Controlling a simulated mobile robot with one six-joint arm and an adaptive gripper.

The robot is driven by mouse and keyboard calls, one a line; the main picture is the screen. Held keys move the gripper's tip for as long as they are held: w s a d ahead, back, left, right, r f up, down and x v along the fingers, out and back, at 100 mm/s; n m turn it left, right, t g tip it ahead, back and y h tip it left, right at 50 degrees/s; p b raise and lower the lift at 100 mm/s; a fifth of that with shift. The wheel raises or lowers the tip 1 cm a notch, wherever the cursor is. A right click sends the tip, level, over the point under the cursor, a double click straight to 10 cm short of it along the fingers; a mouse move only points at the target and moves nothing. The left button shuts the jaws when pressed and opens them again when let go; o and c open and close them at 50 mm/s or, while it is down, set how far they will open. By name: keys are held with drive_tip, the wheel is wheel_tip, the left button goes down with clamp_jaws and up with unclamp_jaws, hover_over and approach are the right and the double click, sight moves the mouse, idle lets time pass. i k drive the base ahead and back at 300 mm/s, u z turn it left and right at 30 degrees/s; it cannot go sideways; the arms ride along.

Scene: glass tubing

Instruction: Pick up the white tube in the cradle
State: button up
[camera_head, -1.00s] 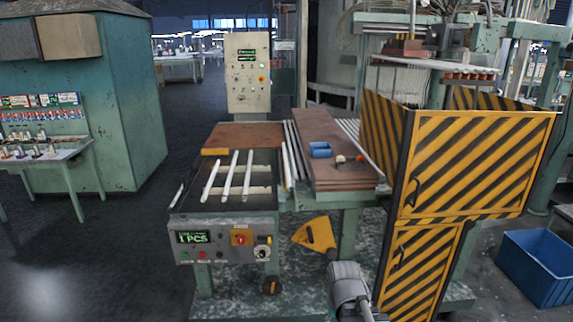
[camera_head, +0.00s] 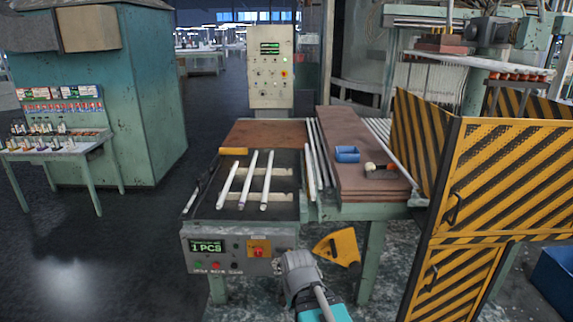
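Three white tubes lie side by side, apart from each other, across pale notched cradle bars (camera_head: 284,171) in the dark bed of the green machine. They are the left tube (camera_head: 227,185), the middle tube (camera_head: 248,180) and the right tube (camera_head: 266,180). Their near ends point towards me, and the left one leans a little. Nothing touches them from above. I cannot tell which one the task means. My gripper is not visible; a grey part with a teal end at the bottom middle looks like part of my arm.
More tubes (camera_head: 311,170) lie right of the bed, beside a brown board (camera_head: 352,184) with a blue box (camera_head: 347,154) on it. A control panel (camera_head: 236,249) faces me. Yellow-black striped guards (camera_head: 500,180) block the right. Open floor (camera_head: 110,250) lies left.

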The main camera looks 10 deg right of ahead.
sight(313, 193)
drive_tip(key=u, duration=0.05)
drive_tip(key=i, duration=1.05)
drive_tip(key=z, duration=0.55)
